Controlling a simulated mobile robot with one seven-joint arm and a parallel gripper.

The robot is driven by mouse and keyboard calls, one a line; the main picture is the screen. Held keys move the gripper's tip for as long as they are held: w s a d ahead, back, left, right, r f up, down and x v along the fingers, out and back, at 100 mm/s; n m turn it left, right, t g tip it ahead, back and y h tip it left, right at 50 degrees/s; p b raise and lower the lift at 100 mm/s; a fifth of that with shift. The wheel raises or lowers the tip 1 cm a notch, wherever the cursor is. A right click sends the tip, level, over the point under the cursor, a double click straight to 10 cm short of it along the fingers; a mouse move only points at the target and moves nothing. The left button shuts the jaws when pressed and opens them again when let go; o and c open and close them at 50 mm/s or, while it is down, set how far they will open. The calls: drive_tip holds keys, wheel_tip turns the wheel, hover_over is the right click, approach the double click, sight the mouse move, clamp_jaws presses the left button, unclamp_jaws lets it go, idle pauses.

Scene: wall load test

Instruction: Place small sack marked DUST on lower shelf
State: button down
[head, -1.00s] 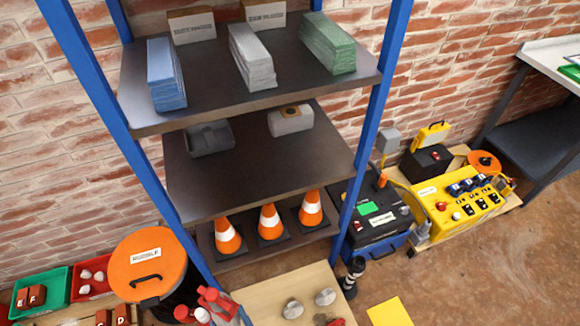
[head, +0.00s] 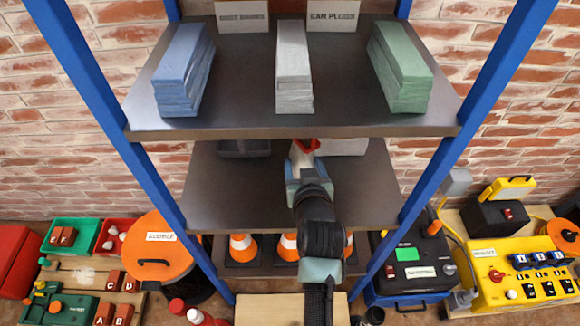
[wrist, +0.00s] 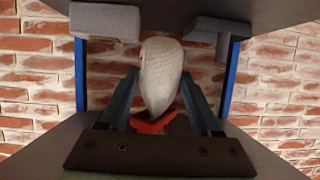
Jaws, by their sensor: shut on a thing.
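My gripper (head: 305,168) reaches in between the top shelf and the shelf below it. It is shut on a small whitish sack (head: 301,157) with a red tied end. In the wrist view the sack (wrist: 162,75) sits between my two fingers (wrist: 160,105), its red end near the palm. No DUST marking is readable. The lower shelf (head: 235,197) is a dark board under my gripper. I cannot tell whether the sack touches it.
A grey tray (head: 246,149) and a light grey block (head: 345,147) stand at the back of the lower shelf, on either side of the sack. The top shelf (head: 250,122) is close above, with blue posts at the sides. Cones stand below.

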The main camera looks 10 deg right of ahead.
drive_tip(key=f, duration=0.3)
drive_tip(key=w+d+f, duration=0.1)
drive_tip(key=shift+f+b, duration=0.2)
drive_tip(key=shift+b, duration=0.1)
drive_tip(key=shift+f+b, duration=0.35)
drive_tip(key=shift+f, duration=1.8)
drive_tip(key=shift+f, duration=0.15)
drive_tip(key=shift+c, duration=0.3)
unclamp_jaws()
drive_tip(key=shift+s+f, duration=0.1)
drive_tip(key=shift+f, duration=0.05)
drive_tip(key=shift+s+r, duration=0.1)
drive_tip(key=shift+r, duration=0.2)
drive_tip(key=p+v, duration=0.1)
drive_tip(key=v, duration=1)
drive_tip(key=shift+s+a, duration=0.2)
drive_tip(key=shift+s, duration=0.2)
